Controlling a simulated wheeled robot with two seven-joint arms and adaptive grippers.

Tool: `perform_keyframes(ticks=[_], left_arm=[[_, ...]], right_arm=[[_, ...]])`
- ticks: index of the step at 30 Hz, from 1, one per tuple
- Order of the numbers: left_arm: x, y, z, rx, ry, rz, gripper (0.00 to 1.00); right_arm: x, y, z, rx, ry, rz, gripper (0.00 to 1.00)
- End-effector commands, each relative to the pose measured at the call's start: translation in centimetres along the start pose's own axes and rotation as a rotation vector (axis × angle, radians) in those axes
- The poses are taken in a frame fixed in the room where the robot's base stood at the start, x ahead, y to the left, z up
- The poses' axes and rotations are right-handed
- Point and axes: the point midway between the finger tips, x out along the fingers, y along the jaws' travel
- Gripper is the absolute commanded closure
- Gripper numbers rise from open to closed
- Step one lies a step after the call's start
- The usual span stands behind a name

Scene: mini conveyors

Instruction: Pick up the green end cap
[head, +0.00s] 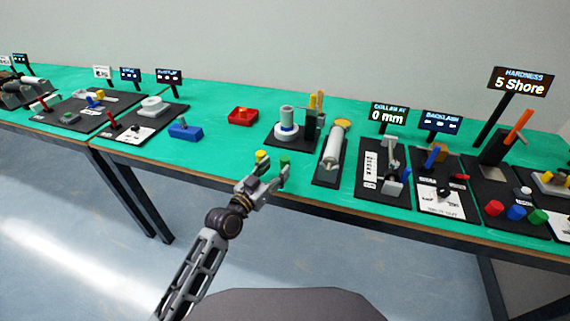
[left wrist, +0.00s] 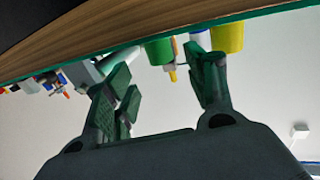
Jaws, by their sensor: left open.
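The green end cap (head: 285,160) is a small green cylinder near the front edge of the table, close to the tips of my left gripper (head: 268,178). In the left wrist view, the green cap (left wrist: 159,51) shows beyond the open gap of the left gripper (left wrist: 165,82), between its two fingers. The gripper is open and empty, at the table's front edge. Its fingers partly cover the cap's lower part in the head view. My right gripper is not in view.
A yellow cap (head: 262,156) stands just left of the green one. A red tray (head: 242,117) and a blue block (head: 185,131) lie farther left. A black stand with a grey cylinder (head: 333,146) is to the right. The green tabletop (head: 215,160) is clear left of the gripper.

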Motion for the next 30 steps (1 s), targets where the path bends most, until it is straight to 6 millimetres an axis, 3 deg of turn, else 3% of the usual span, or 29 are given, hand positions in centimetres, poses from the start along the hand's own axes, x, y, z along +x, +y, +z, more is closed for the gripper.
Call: perform_keyframes(ticks=[14,21,30], left_arm=[[0.4,0.0,0.0,0.000,0.001,0.000,0.45],[2.1,-0.2,0.0,-0.001,0.002,-0.001,0.45],[4.8,-0.3,0.1,0.000,0.001,-0.001,0.45]], right_arm=[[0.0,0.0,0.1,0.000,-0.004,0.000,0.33],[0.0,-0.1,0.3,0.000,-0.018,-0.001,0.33],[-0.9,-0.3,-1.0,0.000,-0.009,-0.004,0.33]])
